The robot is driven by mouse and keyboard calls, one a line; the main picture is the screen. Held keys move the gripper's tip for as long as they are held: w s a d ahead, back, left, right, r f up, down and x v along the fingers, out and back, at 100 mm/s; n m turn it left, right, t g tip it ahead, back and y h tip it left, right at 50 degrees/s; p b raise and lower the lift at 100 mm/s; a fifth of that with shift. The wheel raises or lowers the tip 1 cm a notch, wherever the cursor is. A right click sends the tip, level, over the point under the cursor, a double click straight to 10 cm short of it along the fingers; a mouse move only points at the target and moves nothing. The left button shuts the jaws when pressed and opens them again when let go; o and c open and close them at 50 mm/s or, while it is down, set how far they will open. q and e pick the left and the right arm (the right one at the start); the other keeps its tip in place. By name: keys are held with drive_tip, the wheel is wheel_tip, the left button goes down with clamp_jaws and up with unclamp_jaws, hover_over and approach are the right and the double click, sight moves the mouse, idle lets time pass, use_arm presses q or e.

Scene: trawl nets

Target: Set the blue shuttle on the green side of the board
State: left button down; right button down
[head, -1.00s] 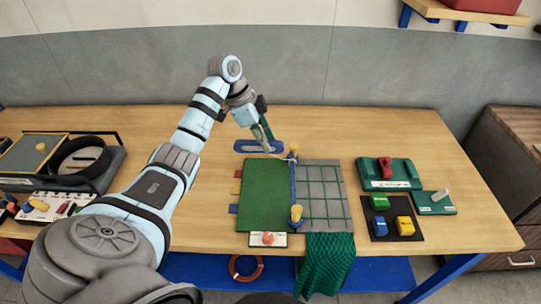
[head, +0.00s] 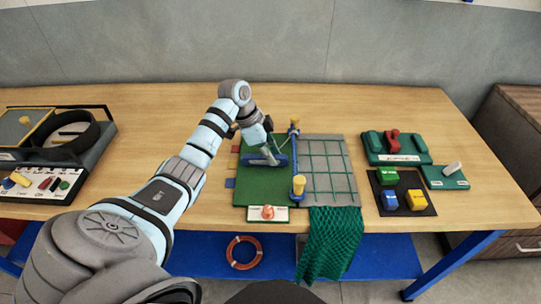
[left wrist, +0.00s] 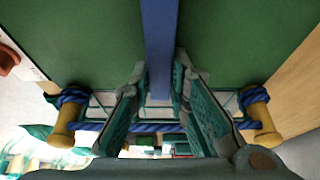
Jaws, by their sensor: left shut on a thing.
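The blue shuttle (head: 251,162) is a long flat bar over the green side of the board (head: 270,187). My left gripper (head: 269,153) is shut on it from above, and its fingers hide part of it. In the left wrist view the shuttle (left wrist: 160,45) runs from the top edge to between the fingers of the left gripper (left wrist: 158,95), with the green side (left wrist: 90,40) behind it. I cannot tell whether the shuttle touches the green surface. My right gripper is not in view.
Yellow posts (head: 298,186) with a blue rope stand between the green side and the netted grey side (head: 325,170). A green net (head: 330,240) hangs off the table front. At right are a black tray (head: 420,184) of colored blocks and green holders (head: 445,177).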

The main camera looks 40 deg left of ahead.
sight(255, 156)
use_arm(q)
drive_tip(key=shift+w, duration=0.1)
drive_tip(key=c, duration=1.5)
unclamp_jaws()
drive_tip(key=shift+c, duration=0.2)
drive_tip(key=p+v, duration=0.1)
drive_tip(key=v, duration=1.1)
drive_tip(key=shift+a, duration=0.1)
